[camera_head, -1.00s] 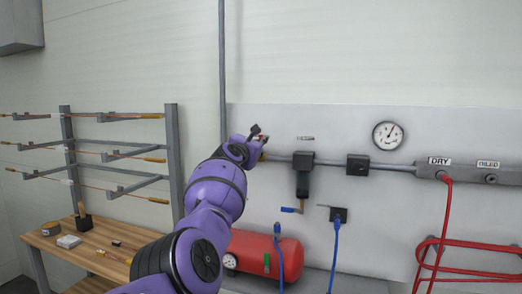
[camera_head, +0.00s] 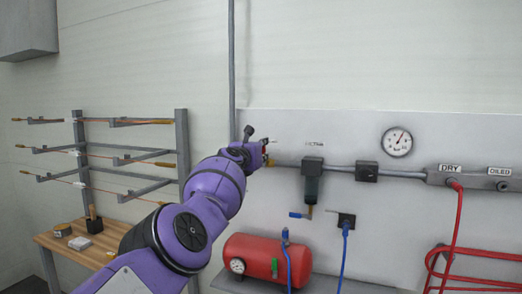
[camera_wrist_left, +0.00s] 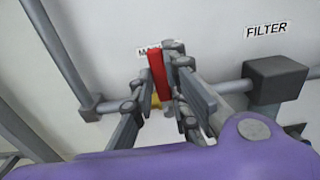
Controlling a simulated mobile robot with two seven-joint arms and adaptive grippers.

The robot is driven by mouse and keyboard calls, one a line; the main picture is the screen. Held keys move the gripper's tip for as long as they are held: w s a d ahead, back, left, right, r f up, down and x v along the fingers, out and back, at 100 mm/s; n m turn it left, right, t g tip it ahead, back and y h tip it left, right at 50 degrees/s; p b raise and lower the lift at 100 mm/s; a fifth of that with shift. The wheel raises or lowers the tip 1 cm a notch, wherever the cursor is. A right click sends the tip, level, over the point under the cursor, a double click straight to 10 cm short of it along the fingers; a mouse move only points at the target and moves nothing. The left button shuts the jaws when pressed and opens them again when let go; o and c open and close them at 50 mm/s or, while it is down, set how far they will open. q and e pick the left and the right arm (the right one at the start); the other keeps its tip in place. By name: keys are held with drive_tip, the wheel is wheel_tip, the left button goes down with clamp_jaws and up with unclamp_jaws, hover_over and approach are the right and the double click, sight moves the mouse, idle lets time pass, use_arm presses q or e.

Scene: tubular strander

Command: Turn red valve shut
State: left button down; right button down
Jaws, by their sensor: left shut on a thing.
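The red valve (camera_wrist_left: 157,72) shows in the left wrist view as a red lever handle standing nearly upright, with a yellow part at its lower end on the grey pipe. My left gripper (camera_wrist_left: 161,92) has a finger on each side of the handle and is shut on it. In the head view only a small red bit of the valve (camera_head: 265,149) shows beside the left gripper (camera_head: 268,153), at the left end of the wall pipe. The gripper hides most of the valve there. My right gripper is not in view.
Right of the valve, the pipe carries a filter (camera_head: 312,185), a black block (camera_head: 366,172) and a dry outlet with a red hose (camera_head: 456,215). A gauge (camera_head: 397,141) hangs above. A red tank (camera_head: 262,258) stands below. A wooden bench (camera_head: 75,247) is at left.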

use_arm(q)
drive_tip(key=shift+f, duration=0.15)
drive_tip(key=c, duration=1.7)
unclamp_jaws()
drive_tip(key=shift+v, duration=3.8)
